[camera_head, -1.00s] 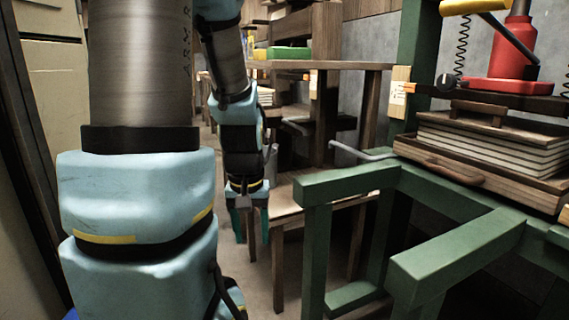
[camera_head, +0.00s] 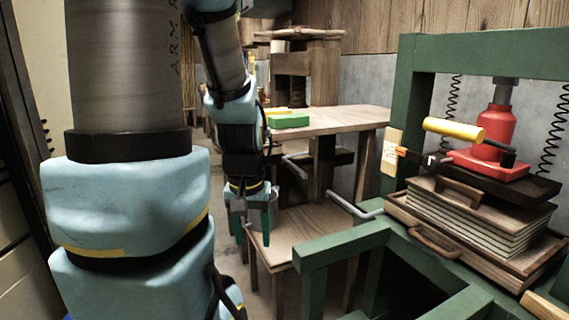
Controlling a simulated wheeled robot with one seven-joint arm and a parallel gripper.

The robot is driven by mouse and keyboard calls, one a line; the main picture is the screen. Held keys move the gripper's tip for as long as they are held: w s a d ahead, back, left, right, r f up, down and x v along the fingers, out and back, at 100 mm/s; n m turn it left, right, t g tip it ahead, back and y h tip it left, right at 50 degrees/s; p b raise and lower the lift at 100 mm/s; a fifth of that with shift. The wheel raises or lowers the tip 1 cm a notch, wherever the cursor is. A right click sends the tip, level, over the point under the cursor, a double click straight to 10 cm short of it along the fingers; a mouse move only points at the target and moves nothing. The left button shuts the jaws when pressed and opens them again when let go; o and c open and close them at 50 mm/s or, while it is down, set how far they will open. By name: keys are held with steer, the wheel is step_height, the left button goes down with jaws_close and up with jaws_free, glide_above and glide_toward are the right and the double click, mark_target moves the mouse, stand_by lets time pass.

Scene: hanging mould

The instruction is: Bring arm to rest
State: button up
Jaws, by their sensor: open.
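My gripper (camera_head: 250,228) hangs at the end of my arm, left of the middle of the head view, with its fingers pointing down. Its two teal fingers are apart, and I see nothing between them. It is in front of the left edge of a low wooden stool-like table (camera_head: 312,238). I cannot tell how far it is from that table. My arm (camera_head: 130,200), with light blue joints and grey metal tubes, fills the left side of the view.
A green press frame (camera_head: 425,110) with a red jack (camera_head: 495,130) stands at right. It bears a wooden tray (camera_head: 440,240) with stacked boards (camera_head: 470,212). A wooden table (camera_head: 345,119) with a green block (camera_head: 289,121) stands behind. Grey bent handles (camera_head: 352,205) stick out between.

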step_height(320, 180, up, 16)
steer(key=p, duration=1.4)
steer(key=shift+r, duration=0.2)
